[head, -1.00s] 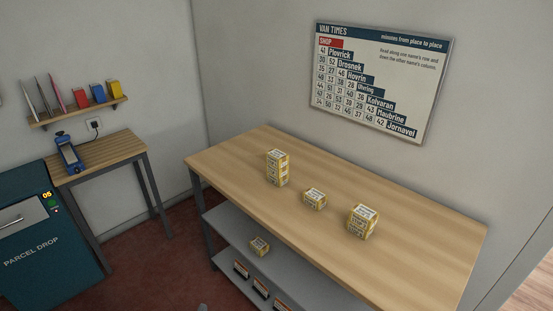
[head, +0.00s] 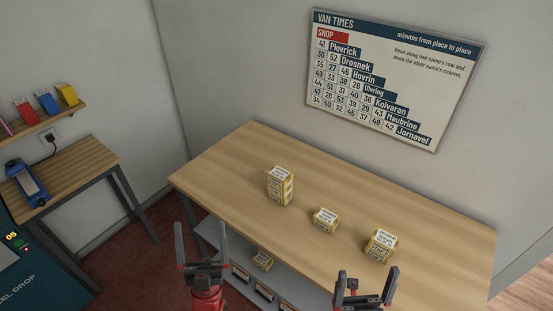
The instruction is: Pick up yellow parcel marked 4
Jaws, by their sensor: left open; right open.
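Three yellow parcels with white labels stand on the wooden table: a tall one (head: 280,187) at the left, a small low one (head: 325,220) in the middle and a medium one (head: 380,246) at the right. Another small yellow parcel (head: 262,260) lies on the grey shelf below. The print is too small to tell which is marked 4. My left gripper (head: 201,240) is open and empty, in front of the table's left part. My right gripper (head: 365,283) is open and empty, in front of the table's front edge, below the right parcel.
The wooden table (head: 240,158) has clear room around the parcels. Several dark-fronted items sit on the shelf below. At the left are a side table (head: 85,165) with a blue device (head: 27,183) and a teal parcel drop box (head: 35,275). A van times chart (head: 390,80) hangs behind.

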